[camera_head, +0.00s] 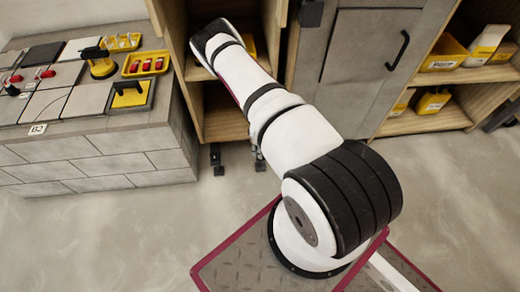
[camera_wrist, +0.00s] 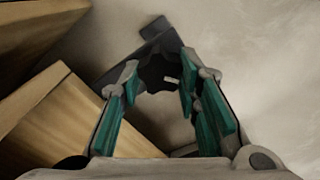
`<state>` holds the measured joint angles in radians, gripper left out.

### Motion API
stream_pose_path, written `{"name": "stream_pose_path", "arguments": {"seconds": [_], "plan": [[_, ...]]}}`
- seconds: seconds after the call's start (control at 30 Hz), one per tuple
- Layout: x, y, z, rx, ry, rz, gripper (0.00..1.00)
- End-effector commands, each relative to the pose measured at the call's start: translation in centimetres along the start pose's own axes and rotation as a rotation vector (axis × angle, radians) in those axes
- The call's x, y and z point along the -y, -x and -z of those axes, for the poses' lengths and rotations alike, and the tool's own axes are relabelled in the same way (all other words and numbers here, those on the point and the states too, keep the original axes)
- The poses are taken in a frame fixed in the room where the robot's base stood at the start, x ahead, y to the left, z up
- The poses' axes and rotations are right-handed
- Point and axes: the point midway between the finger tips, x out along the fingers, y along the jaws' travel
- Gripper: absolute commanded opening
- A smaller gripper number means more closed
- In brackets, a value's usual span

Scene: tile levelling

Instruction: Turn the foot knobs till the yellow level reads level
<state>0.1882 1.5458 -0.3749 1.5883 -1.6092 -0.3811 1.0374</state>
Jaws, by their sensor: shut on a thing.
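In the wrist view my gripper (camera_wrist: 159,82) has its teal-padded fingers on either side of a dark lobed foot knob (camera_wrist: 158,66). It is shut on the knob, which carries a small pale mark on its right side. In the head view my arm hides most of the gripper. A dark foot (camera_head: 217,158) shows below the wooden cabinet, left of my arm. I cannot make out a yellow level with certainty, nor any reading; a yellow-topped item (camera_head: 130,94) lies on the tile bench.
The tiled bench (camera_head: 110,163) stands at the left, with tiles and yellow trays on top. A wooden cabinet (camera_head: 225,122) and a grey door (camera_head: 365,65) stand behind my arm. Wooden panels (camera_wrist: 55,115) lie close left of the fingers. Bare floor (camera_head: 460,215) is clear at right.

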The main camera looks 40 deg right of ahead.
Motion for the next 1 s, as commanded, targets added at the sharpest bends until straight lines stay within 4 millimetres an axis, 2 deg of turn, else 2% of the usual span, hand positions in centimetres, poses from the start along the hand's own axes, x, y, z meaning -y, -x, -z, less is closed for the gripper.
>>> {"name": "stream_pose_path", "arguments": {"seconds": [0.53,0.57,0.63,1.0], "plan": [[0.04,-0.15,0.00,0.000,-0.027,0.000,0.03],[0.04,-0.15,0.00,0.000,-0.027,0.000,0.33],[0.03,-0.14,0.00,0.000,-0.027,0.000,0.48],[-0.01,0.21,0.01,0.000,-0.026,0.000,0.51]]}}
